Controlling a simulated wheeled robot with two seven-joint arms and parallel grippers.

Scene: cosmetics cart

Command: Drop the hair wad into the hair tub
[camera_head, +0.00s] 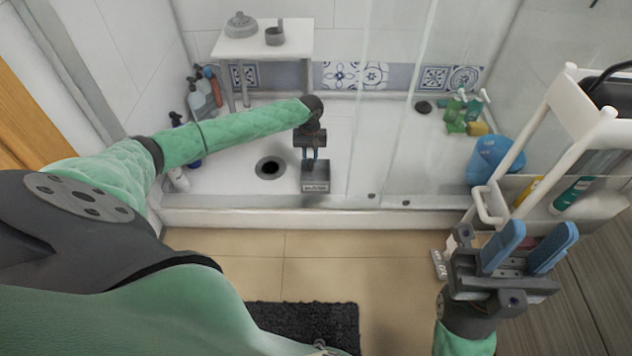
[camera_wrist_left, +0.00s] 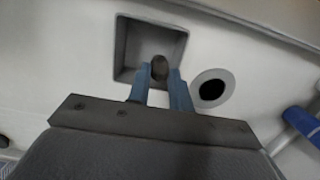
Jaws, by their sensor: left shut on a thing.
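The hair wad (camera_wrist_left: 159,68) is a small dark brown lump pinched between the blue fingertips of my left gripper (camera_wrist_left: 160,82) in the left wrist view. The hair tub (camera_wrist_left: 122,45) is a grey square open box, and the wad appears over its opening; I cannot tell how high above the bottom it is. In the head view the tub (camera_head: 316,186) stands on the shower floor, with my left gripper (camera_head: 311,163) just above it. My right gripper (camera_head: 528,248) is at the lower right with its blue fingers apart and nothing between them.
The shower drain (camera_head: 270,167) is beside the tub. A raised shower edge (camera_head: 310,217) runs in front. Bottles (camera_head: 200,98) and a white stool (camera_head: 262,44) are at the back left.

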